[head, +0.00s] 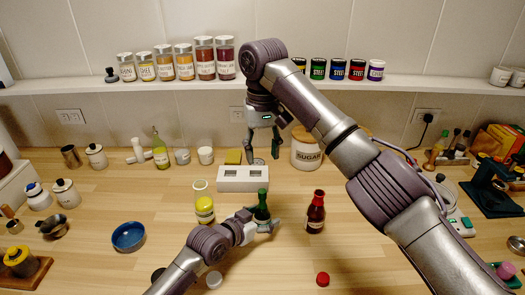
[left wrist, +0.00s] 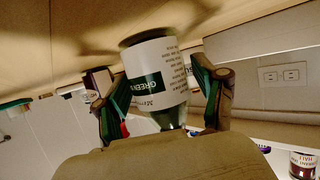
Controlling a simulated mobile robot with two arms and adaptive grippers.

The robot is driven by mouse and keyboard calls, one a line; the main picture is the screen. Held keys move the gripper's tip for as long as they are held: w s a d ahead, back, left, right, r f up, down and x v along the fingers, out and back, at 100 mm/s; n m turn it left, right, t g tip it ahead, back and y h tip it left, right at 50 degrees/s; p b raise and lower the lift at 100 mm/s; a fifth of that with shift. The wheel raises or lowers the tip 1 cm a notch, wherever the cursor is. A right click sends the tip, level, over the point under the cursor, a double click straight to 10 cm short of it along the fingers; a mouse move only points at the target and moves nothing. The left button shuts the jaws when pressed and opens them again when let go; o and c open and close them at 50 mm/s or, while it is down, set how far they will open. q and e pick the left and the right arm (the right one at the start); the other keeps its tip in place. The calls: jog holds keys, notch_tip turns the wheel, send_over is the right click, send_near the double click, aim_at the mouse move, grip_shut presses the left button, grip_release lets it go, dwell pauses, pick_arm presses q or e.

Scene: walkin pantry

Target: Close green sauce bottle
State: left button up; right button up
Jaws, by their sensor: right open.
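The green sauce bottle (head: 262,207) stands upright on the counter in the head view, its dark green neck up. In the left wrist view the bottle (left wrist: 155,75) appears upside down, with its label reading "GREEN" facing the camera. My left gripper (head: 264,223) is low around the bottle; in the left wrist view its two fingers (left wrist: 160,82) lie at either side of the label and look shut on it. My right gripper (head: 263,154) is open and empty, behind and above the bottle. A dark round cap (head: 158,274) lies at the front, partly hidden by my left arm.
A yellow sauce bottle (head: 204,205) stands left of the green one, a red sauce bottle (head: 316,214) right. A white slotted block (head: 243,185) is behind. A red cap (head: 322,279) and a pale cap (head: 214,280) lie in front. A blue bowl (head: 128,237) is left.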

dwell(0.3)
pick_arm(q)
jog(key=v, duration=1.2)
jog(key=shift+a, duration=0.1)
